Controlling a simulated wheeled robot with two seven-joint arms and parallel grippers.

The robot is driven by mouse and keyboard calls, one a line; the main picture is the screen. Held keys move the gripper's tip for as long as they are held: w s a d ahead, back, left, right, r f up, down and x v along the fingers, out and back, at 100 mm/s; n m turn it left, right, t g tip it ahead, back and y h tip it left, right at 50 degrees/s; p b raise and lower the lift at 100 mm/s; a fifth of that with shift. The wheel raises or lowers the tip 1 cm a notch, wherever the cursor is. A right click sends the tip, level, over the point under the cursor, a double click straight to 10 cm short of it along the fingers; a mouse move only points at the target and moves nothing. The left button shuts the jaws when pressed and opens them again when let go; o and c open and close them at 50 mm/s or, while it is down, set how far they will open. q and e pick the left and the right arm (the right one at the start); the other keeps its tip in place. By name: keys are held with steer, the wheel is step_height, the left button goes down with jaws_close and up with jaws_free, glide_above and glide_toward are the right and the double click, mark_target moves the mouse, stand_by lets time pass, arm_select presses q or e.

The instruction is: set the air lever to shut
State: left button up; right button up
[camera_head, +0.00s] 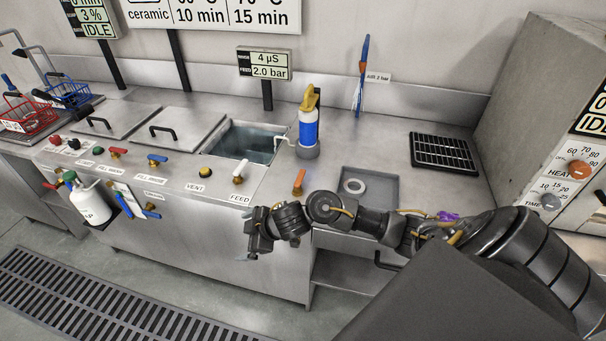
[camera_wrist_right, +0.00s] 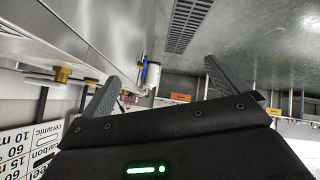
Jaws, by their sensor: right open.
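An orange lever (camera_head: 299,182) stands on the counter's front right part, close to the tray; I can read no label on it. A small "AIR 2 bar" label (camera_head: 377,77) is on the back wall, beside a thin upright blue and orange item (camera_head: 363,70); I cannot tell whether that is a lever or a hanging tool. My right gripper (camera_head: 254,244) is open and empty, in front of the counter face, below and left of the orange lever. Its two spread fingers show in the right wrist view (camera_wrist_right: 160,70). My left gripper is not in view.
Other levers line the counter front, including a white one (camera_head: 238,171) above the FEED label and a blue one (camera_head: 157,160). A blue-and-white filter housing (camera_head: 308,130) stands behind. A grey tray (camera_head: 384,186) holds a white ring (camera_head: 354,186). A black rack (camera_head: 444,152) lies right.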

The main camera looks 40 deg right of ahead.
steer(key=w+d+r, duration=0.1)
steer(key=d+r, duration=0.1)
steer(key=d, duration=0.2)
steer(key=w+d+r+g, duration=0.1)
steer(key=w+d+r, duration=0.1)
steer(key=d, duration=0.3)
steer(key=w+d+r+g+h, duration=0.1)
steer(key=w+d+r, duration=0.1)
steer(key=d, duration=0.3)
steer(key=shift+w+d+r, duration=0.1)
steer(key=shift+w+r, duration=0.05)
steer(key=shift+w, duration=0.05)
step_height(320, 180, up, 5)
steer(key=m+g+h, duration=0.1)
steer(key=m+g, duration=0.1)
glide_above(301, 177)
steer(key=s+a, duration=0.2)
steer(key=shift+w, duration=0.2)
steer(key=s+d+r+m, duration=0.2)
steer(key=d+r, duration=0.1)
steer(key=d, duration=0.2)
steer(key=shift+g, duration=0.3)
steer(key=x, duration=1)
steer(key=shift+a+f+b, duration=0.15)
steer(key=shift+f+b, duration=0.1)
steer(key=shift+b, duration=0.05)
steer(key=c, duration=1.4)
